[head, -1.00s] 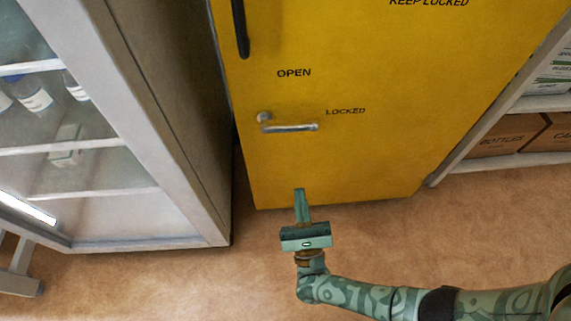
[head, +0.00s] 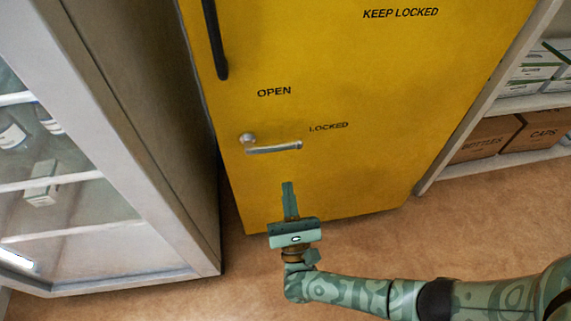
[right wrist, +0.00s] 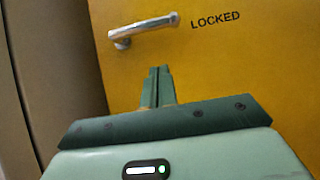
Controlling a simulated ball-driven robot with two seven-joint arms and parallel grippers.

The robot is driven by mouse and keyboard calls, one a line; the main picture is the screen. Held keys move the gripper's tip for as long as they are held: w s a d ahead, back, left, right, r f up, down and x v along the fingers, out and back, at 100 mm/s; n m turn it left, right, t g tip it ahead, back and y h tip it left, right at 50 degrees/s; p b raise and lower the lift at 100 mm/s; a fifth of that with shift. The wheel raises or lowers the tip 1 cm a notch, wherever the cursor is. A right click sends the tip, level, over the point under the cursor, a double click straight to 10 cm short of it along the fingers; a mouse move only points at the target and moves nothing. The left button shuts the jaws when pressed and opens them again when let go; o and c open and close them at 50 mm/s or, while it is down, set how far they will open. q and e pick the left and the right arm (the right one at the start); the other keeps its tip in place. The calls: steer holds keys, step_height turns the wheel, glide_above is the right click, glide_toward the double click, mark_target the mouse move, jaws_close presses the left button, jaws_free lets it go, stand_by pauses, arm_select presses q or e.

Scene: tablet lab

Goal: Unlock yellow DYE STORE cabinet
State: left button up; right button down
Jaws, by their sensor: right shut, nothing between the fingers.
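The yellow cabinet (head: 350,100) stands ahead with its door closed. Its silver lever handle (head: 273,147) lies nearly level, pivoting at its left end, and its free end points right toward the word LOCKED. The word OPEN is above the pivot. My right gripper (head: 287,184) is shut and empty, below the lever and apart from it in the head view. In the right wrist view the lever (right wrist: 145,28) is beyond and above the shut fingertips (right wrist: 159,70), slightly left. My left gripper is not in view.
A long black door handle (head: 215,40) is at the cabinet's upper left. A glass-fronted cabinet (head: 180,190) stands close on the left. Shelves on the right hold cardboard boxes (head: 485,140). Bare floor (head: 400,245) lies in front of the yellow cabinet.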

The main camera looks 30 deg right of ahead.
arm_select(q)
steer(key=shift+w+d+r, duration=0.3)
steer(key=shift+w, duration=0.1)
arm_select(e)
steer(key=w+d+r, duration=0.1)
steer(key=w+r, duration=0.2)
steer(key=r, duration=0.2)
steer(key=shift+w+r, duration=0.25)
steer(key=shift+r, duration=0.15)
